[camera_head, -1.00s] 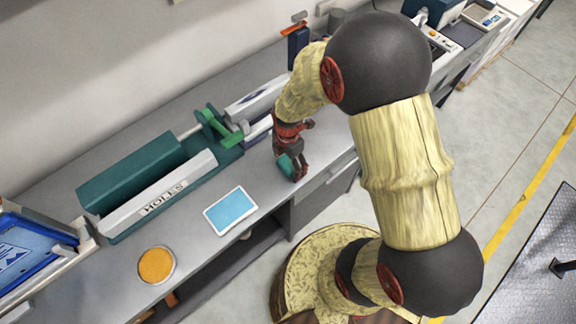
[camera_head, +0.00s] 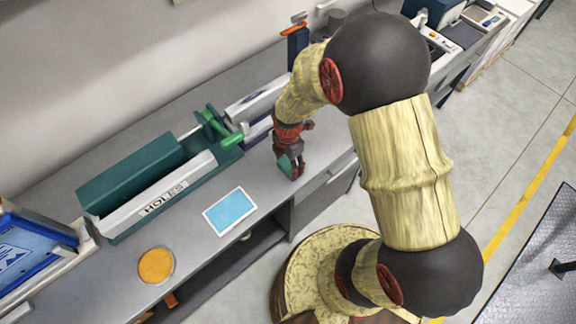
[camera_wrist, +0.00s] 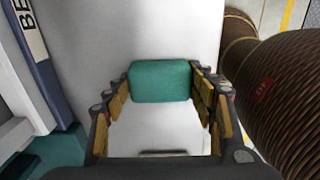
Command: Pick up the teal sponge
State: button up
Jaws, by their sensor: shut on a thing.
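The teal sponge (camera_wrist: 160,81) is a small rounded block held between the two fingers of my gripper (camera_wrist: 161,92) in the wrist view. The yellowish finger pads flank it on both sides. In the head view my gripper (camera_head: 291,172) is low over the grey bench near its front edge, with part of the sponge (camera_head: 284,164) showing beside the fingers. I cannot tell from these views whether the sponge touches the bench.
A blue-and-white pad (camera_head: 230,211) and an orange round disc (camera_head: 156,265) lie on the bench (camera_head: 200,255) to the left. A long dark-green device with a white labelled front (camera_head: 160,200) stands behind them. Bench space between the pad and my gripper is clear.

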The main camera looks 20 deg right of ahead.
aim_at(288, 164)
jog(key=shift+r, duration=0.45)
notch_tip(288, 164, up, 2)
jog(key=shift+r, duration=0.15)
jog(key=s+a+r+p, duration=0.1)
jog(key=s+a+r, duration=0.2)
jog(key=a+r, duration=0.2)
jog(key=s+a+r+p, duration=0.1)
jog(key=s+a+r, duration=0.1)
jog(key=a+r, duration=0.2)
jog(key=a, duration=0.3)
jog(key=shift+s+a+r, duration=0.4)
